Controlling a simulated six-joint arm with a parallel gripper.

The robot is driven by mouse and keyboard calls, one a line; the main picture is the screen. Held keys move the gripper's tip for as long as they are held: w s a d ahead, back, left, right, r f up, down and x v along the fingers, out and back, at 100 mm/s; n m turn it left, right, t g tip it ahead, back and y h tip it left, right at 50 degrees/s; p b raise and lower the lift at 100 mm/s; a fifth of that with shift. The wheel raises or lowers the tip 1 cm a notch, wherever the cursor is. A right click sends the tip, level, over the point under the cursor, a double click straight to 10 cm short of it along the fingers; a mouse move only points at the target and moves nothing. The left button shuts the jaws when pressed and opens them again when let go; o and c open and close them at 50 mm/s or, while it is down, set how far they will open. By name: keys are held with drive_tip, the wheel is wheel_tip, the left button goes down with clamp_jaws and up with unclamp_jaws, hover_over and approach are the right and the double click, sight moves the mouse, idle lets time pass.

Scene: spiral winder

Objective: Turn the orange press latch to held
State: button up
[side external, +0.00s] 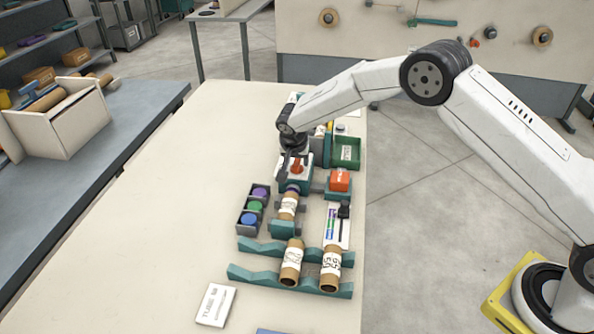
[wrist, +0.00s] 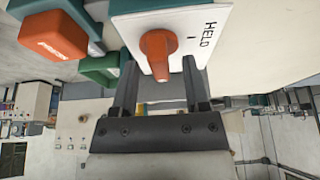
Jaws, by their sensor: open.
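The orange press latch (wrist: 157,50) is a knob on a white plate (wrist: 196,18) in the wrist view. HELD and a short black mark are printed on the plate to the right of the knob. The knob's long grip runs up and down in that picture, not toward the mark. In the side external view the latch (side external: 297,166) sits on a teal-based block under my wrist. My gripper (wrist: 158,68) is open, with one dark finger on each side of the knob's lower end. I cannot tell whether either finger touches it.
A red-orange button block (side external: 340,180) stands right of the latch, and a green bin (side external: 347,152) behind it. The table's left side is clear.

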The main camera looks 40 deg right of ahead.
drive_tip(key=shift+w+d+f, duration=0.1)
drive_tip(key=shift+f, duration=0.2)
drive_tip(key=shift+c, duration=0.2)
clamp_jaws()
